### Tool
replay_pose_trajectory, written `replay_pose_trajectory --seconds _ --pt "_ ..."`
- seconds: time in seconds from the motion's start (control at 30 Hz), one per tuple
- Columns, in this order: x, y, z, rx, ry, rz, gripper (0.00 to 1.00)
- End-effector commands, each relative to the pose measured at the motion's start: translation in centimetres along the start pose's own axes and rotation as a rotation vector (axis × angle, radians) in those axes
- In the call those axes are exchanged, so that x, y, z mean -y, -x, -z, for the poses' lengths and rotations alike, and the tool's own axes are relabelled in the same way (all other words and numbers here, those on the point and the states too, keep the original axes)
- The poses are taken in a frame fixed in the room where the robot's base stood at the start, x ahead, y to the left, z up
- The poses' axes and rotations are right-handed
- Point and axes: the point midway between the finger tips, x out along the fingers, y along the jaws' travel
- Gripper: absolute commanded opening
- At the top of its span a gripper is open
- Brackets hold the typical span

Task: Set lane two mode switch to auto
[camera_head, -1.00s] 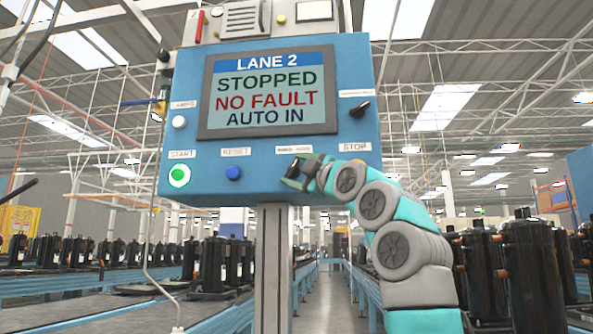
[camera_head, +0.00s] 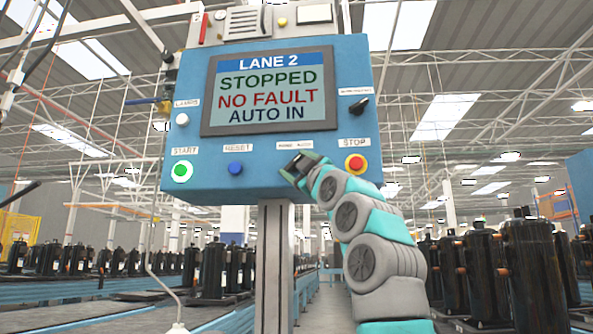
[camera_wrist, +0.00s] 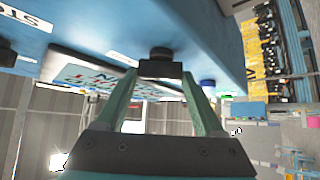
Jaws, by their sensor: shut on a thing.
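The blue lane 2 panel (camera_head: 215,160) faces me, its screen (camera_head: 269,92) reading "LANE 2, STOPPED, NO FAULT, AUTO IN". My gripper (camera_head: 298,166) is at the panel's lower edge, just under a small label right of centre. In the wrist view, my gripper (camera_wrist: 160,72) is shut on the dark mode switch (camera_wrist: 160,53), which sits between the two fingertips against the panel face. In the head view the fingers hide the switch, and I cannot tell which way it points.
The red stop button (camera_head: 355,163) is right of my gripper, the blue reset button (camera_head: 236,168) and the green-lit start button (camera_head: 182,171) left. Another black selector (camera_head: 359,106) is at the upper right. Black compressors (camera_head: 538,265) stand on both sides.

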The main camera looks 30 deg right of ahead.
Motion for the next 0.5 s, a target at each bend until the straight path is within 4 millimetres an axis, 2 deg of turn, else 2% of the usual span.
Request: replay_pose_trajectory --seconds 0.13,0.17,0.4,0.5 --pt "0.13 -0.04 -0.2 0.003 -0.001 0.004 0.14" --pt "0.13 -0.04 -0.2 0.003 -0.001 0.004 0.71" --pt "0.06 -0.02 -0.1 0.002 0.0 0.003 0.98" --pt "0.04 -0.01 -0.08 0.001 0.0 0.002 1.0"
